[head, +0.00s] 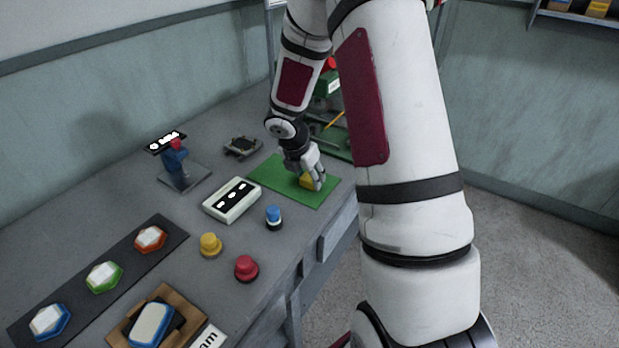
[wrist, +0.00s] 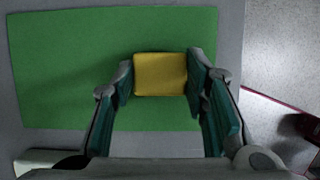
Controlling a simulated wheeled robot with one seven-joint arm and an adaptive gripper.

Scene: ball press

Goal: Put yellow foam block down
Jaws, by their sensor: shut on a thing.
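The yellow foam block (head: 307,181) is between the fingers of my gripper (head: 313,184), over the right part of the green mat (head: 285,185) in the head view. In the wrist view my gripper (wrist: 160,80) is shut on the yellow foam block (wrist: 160,74), with one finger against its left side and one against its right. The green mat (wrist: 60,65) lies beneath it. I cannot tell whether the block touches the mat.
A white box with a dark panel (head: 232,200) stands left of the mat. Blue (head: 273,217), yellow (head: 210,245) and red (head: 246,268) knobs stand in front. A blue press (head: 176,160) is farther left. The table edge is close on the right.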

